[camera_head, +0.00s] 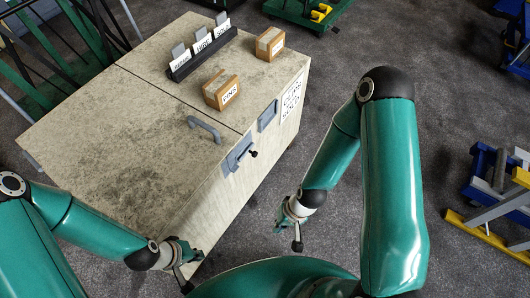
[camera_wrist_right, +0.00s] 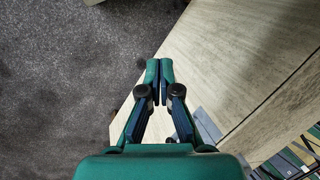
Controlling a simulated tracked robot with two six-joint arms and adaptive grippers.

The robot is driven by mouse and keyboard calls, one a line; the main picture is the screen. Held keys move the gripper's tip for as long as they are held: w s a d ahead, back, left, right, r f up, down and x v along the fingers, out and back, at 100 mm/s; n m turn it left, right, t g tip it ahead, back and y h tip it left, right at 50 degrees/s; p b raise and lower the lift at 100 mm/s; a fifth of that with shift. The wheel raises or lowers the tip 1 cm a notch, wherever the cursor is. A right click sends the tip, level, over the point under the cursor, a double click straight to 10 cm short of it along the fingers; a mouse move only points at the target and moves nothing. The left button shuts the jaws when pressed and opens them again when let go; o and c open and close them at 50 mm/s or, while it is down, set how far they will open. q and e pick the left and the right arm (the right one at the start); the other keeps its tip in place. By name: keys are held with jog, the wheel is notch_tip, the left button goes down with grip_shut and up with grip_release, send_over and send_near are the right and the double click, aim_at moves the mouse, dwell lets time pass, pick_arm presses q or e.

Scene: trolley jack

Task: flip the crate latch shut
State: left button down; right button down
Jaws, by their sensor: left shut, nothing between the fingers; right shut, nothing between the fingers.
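The pale wooden crate (camera_head: 120,150) stands at the left and centre of the head view, with a stained lid. A grey latch (camera_head: 237,157) sits at the edge between lid and front side; its black knob (camera_head: 254,153) sticks outward. Whether the latch is engaged I cannot tell. My right gripper (camera_head: 297,240) is shut and empty, apart from the latch, below and to its right. It also shows shut in the right wrist view (camera_wrist_right: 160,82), beside the crate's pale panel (camera_wrist_right: 230,60). My left gripper (camera_head: 184,276) is shut and empty near the crate's lower corner.
A grey handle (camera_head: 204,129), a small carton (camera_head: 221,92), another carton (camera_head: 270,43) and a card rack (camera_head: 203,52) are on the lid. A second grey plate (camera_head: 267,115) and a lettered label (camera_head: 291,98) are on the front side. Blue and yellow stands (camera_head: 495,185) are at right.

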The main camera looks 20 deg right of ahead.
jog(key=w+d+f+m+t+y+b, duration=0.1)
jog(key=w+d+f+m+y+b, duration=0.15)
jog(key=w+f+b, duration=0.6)
jog(key=w+d+f+m+y+b, duration=0.25)
jog(key=w+f+b, duration=0.35)
jog(key=f+b, duration=0.4)
jog(key=w+d+r+t+y+b, duration=0.2)
jog(key=w+d+t+b, duration=0.3)
jog(key=w, duration=0.3)
jog(key=w+d+r+t+y+b, duration=0.3)
jog(key=w+d+r+t+b, duration=0.1)
jog(key=w+d+b, duration=0.3)
jog(key=shift+w+d+r+t+b, duration=0.25)
jog(key=shift+w+r+t+b, duration=0.15)
jog(key=shift+b, duration=0.3)
send_near(252, 147)
jog(key=shift+f+b+x, duration=0.15)
jog(key=shift+b+x, duration=0.1)
jog(key=shift+x, duration=0.95)
jog(key=shift+f+b+x, duration=0.15)
jog(key=shift+b+x, duration=0.05)
jog(key=shift+x, duration=1.05)
